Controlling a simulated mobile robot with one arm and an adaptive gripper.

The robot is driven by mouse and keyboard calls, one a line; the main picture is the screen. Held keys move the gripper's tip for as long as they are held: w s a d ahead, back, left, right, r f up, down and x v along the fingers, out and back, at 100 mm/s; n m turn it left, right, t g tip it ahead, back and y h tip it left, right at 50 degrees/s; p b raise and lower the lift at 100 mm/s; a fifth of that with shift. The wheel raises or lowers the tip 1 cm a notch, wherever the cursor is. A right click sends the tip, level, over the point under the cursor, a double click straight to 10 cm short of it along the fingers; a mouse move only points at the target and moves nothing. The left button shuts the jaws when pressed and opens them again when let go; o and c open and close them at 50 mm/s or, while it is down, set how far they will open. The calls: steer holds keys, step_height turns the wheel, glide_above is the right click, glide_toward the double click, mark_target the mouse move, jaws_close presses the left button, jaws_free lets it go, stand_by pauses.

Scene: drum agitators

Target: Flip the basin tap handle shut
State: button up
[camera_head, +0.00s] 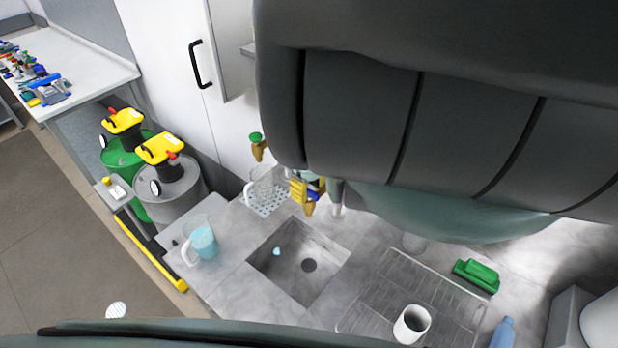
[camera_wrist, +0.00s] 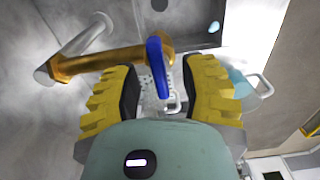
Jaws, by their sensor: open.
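The basin tap has a brass body (camera_wrist: 100,62) with a blue lever handle (camera_wrist: 158,66), and a pale metal spout (camera_wrist: 72,52) is attached to it. In the head view, the tap's brass end (camera_head: 309,209) shows just below my gripper (camera_head: 301,189). In the wrist view my gripper (camera_wrist: 162,84) is open, its yellow ribbed fingers on either side of the blue handle. A gap shows on both sides of the handle, and I cannot tell whether either finger touches it. My arm hides much of the tap in the head view.
The steel basin (camera_head: 290,278) lies below the tap. A clear mug (camera_head: 262,185) stands close by on a perforated mat, left of my gripper. A green-handled tap (camera_head: 257,146) is on the wall. A blue-filled jug (camera_head: 203,240) and drying rack (camera_head: 385,300) flank the basin.

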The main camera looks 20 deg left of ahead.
mark_target(309, 190)
steer(key=shift+d+r, duration=0.1)
steer(key=shift+r, duration=3.35)
